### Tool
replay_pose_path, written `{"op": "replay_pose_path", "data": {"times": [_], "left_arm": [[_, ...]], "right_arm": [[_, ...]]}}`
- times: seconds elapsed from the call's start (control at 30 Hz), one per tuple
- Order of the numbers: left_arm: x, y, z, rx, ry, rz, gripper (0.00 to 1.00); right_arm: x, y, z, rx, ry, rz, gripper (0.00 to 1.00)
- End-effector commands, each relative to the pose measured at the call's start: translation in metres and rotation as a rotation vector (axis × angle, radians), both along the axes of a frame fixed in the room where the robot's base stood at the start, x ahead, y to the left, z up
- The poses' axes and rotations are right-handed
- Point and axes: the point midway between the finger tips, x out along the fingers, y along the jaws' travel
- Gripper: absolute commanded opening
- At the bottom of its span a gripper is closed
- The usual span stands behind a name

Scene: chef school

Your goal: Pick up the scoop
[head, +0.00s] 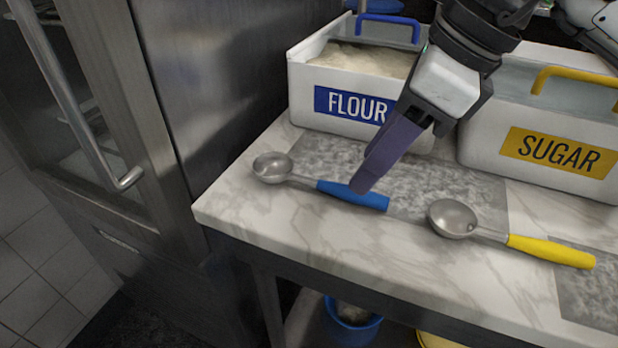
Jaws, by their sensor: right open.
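A metal scoop with a blue handle (352,195) lies on the marble counter in front of the flour bin. Its round bowl points left. A second metal scoop with a yellow handle (550,250) lies to the right, in front of the sugar bin. My right gripper (366,180) reaches down from the top right, with its purple finger tip over the blue handle. Only one finger shows clearly, and I cannot tell whether it touches the handle. The gripper is open and holds nothing. My left gripper is not in view.
A white FLOUR bin (305,95) and a white SUGAR bin (485,145) stand at the back of the counter (300,222). A steel cabinet with a door handle (85,125) is at left. A blue bucket (350,322) sits below.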

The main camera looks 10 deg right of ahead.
Motion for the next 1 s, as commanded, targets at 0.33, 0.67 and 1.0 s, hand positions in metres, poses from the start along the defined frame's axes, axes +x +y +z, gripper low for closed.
{"op": "replay_pose_path", "data": {"times": [0.33,0.67,1.0], "left_arm": [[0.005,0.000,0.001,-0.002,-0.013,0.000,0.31],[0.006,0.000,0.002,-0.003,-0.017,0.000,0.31],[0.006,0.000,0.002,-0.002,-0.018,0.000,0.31]], "right_arm": [[0.009,0.010,-0.045,0.001,0.003,0.002,0.40],[0.011,0.012,-0.048,0.001,0.001,0.002,0.35],[0.011,0.012,-0.048,0.002,0.001,0.002,0.00]]}}
